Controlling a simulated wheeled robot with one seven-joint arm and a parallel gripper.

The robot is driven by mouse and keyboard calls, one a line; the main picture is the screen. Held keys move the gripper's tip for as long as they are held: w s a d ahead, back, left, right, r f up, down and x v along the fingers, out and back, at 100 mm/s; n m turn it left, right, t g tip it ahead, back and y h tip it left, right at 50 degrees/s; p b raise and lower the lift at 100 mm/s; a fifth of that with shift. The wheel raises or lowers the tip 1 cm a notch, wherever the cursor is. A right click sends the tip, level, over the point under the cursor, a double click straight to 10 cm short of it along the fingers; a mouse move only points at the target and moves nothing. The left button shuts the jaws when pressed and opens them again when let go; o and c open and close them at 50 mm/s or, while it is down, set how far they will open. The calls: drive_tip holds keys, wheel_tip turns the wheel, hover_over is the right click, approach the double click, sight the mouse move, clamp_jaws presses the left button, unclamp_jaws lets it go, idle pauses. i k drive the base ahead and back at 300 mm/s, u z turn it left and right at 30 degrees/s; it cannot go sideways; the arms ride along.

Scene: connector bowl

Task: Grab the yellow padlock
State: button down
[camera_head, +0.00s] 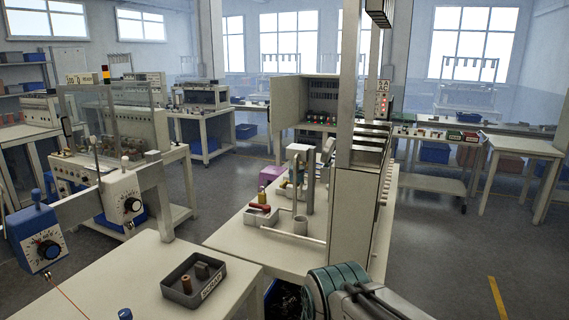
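A small yellow item (262,196), which may be the yellow padlock, stands at the left side of the middle bench. It is too small to make out a shackle. It is just behind a red piece (259,208) in or on a low pale holder (257,217). A part of my arm shows at the bottom, right of centre, near the bench's front end. My gripper's fingertips are not in view, so I cannot tell whether they hold anything.
A grey tray (174,291) with a brown cylinder (187,284) and a dark block (202,270) sits on the near table (137,275). A tall cabinet (350,225) blocks the bench's right side.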

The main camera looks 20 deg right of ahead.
sight(261, 196)
drive_tip(key=z, duration=0.15)
drive_tip(key=i, duration=0.95)
drive_tip(key=z, duration=0.65)
